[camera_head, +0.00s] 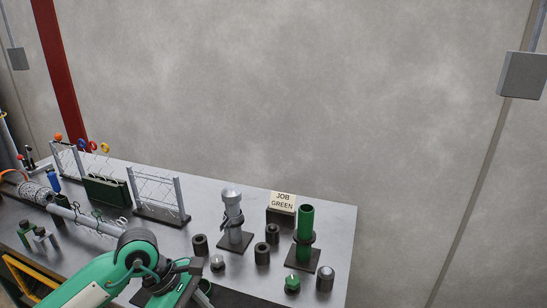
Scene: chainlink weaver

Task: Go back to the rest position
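A green arm of mine comes in from the bottom left over the front of the metal workbench (340,222). Its dark joint and links cover part of the bench front. My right arm and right gripper are not in view either.
A grey post (232,212) and a green post (305,224) stand on dark bases, with several short cylinders around them. A "JOB GREEN" sign (282,202) stands behind. Mesh frames (158,196) and a dark green box (107,190) stand on the left. The bench's right end is clear.

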